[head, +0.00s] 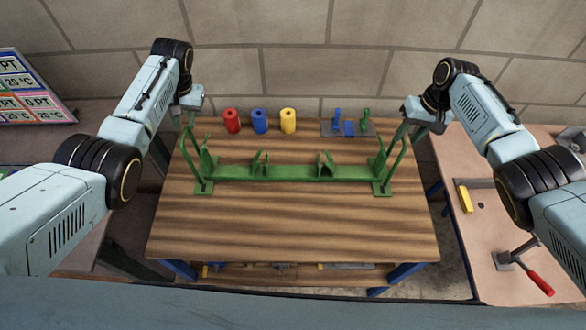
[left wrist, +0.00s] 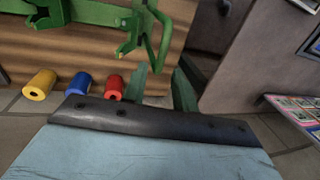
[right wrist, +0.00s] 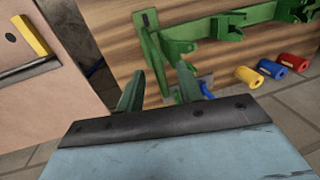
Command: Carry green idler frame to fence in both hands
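The green idler frame (head: 290,172) lies across the wooden table, with a foot plate and an upright loop handle at each end. It also shows in the left wrist view (left wrist: 92,12) and the right wrist view (right wrist: 205,30). My left gripper (head: 184,122) is at the frame's left end; its fingers (left wrist: 161,88) are apart, with the loop handle just beyond them. My right gripper (head: 404,132) is at the right end; its fingers (right wrist: 160,88) are apart, with the other handle just beyond their tips. Both look empty. I cannot make out a fence.
Red (head: 231,121), blue (head: 260,121) and yellow (head: 288,121) rollers stand behind the frame, beside a grey plate (head: 362,130) with blue and green parts. A side bench (head: 500,220) with a red-handled tool (head: 540,284) is at right. The table's front is clear.

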